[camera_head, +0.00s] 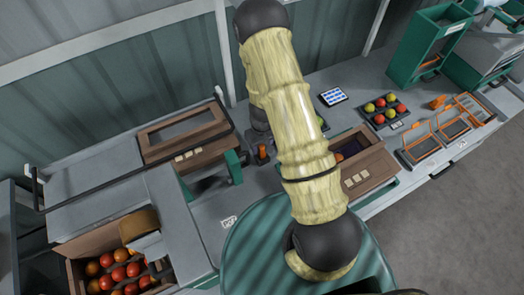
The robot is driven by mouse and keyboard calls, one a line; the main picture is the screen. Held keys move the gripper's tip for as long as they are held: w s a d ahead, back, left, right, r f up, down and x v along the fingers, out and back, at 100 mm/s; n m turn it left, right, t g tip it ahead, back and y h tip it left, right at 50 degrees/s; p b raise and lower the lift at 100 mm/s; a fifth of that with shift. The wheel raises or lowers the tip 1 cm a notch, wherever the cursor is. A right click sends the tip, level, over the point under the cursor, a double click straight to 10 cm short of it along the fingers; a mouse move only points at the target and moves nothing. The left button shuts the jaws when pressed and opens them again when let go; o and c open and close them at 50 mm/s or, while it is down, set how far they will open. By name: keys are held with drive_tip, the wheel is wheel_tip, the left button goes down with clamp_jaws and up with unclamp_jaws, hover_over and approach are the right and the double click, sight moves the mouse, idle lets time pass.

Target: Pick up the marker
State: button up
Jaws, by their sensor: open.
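I cannot make out a marker in the head view. A small orange and dark upright item (262,153) stands on the grey bench (205,212), just left of my arm; it is too small to identify. My pale-sleeved arm rises across the middle of the view and hides part of the bench. My gripper does not show clearly; it seems hidden behind the arm.
A crate of tomatoes (75,275) stands at lower left. Right of my arm are a wooden box (375,165), a dark tray of red and green fruit (402,120), a blue-screened tablet (333,96), orange-framed trays (418,150) and a green bin (408,60).

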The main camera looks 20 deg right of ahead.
drive_tip(key=shift+f, duration=0.55)
clamp_jaws()
